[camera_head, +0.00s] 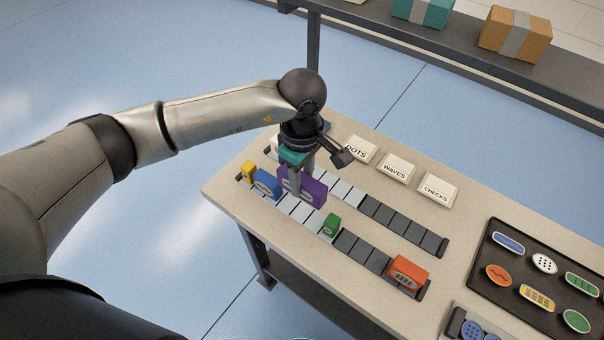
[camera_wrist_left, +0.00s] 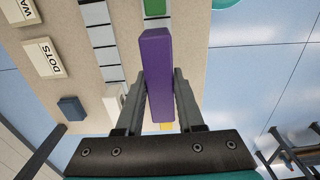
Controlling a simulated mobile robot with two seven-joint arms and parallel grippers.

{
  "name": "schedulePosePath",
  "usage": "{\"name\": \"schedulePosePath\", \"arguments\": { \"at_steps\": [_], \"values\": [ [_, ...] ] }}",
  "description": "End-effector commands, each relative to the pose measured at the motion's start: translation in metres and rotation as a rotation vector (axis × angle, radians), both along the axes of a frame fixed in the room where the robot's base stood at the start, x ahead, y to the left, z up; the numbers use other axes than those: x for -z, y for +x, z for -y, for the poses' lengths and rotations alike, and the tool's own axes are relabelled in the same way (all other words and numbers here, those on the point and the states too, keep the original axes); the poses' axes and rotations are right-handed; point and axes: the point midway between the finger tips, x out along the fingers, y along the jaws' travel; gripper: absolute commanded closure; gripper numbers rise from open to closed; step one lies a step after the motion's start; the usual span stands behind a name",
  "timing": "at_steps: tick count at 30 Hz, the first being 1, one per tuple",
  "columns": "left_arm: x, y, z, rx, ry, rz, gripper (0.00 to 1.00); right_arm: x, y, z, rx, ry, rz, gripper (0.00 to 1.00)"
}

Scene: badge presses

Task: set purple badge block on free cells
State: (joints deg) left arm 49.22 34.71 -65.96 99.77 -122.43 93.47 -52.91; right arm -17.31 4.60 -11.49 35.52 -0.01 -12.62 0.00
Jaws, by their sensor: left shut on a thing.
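Light cells (camera_head: 344,190) show bare in the back row, and dark cells (camera_head: 392,218) continue to the right. My right gripper is not in view.
A yellow block (camera_head: 248,171) is at the rows' left end. A green block (camera_head: 331,225) and an orange block (camera_head: 408,273) sit on the front row. Signs DOTS (camera_head: 358,150), WAVES (camera_head: 394,171) and CHECKS (camera_head: 437,189) stand behind. A black badge tray (camera_head: 478,275) is at right.

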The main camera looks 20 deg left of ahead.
Motion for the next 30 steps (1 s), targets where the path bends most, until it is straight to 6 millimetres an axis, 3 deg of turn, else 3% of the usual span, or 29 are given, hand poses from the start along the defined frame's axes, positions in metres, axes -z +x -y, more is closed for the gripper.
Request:
{"name": "schedulePosePath", "arguments": {
  "at_steps": [18, 30],
  "values": [
    [0.074, 0.0, 0.0, 0.002, -0.001, 0.0, 1.0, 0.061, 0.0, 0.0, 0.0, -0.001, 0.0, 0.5],
    [0.079, 0.0, 0.0, 0.002, -0.001, 0.0, 1.0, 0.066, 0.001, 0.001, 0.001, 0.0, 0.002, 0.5]
  ]
}}
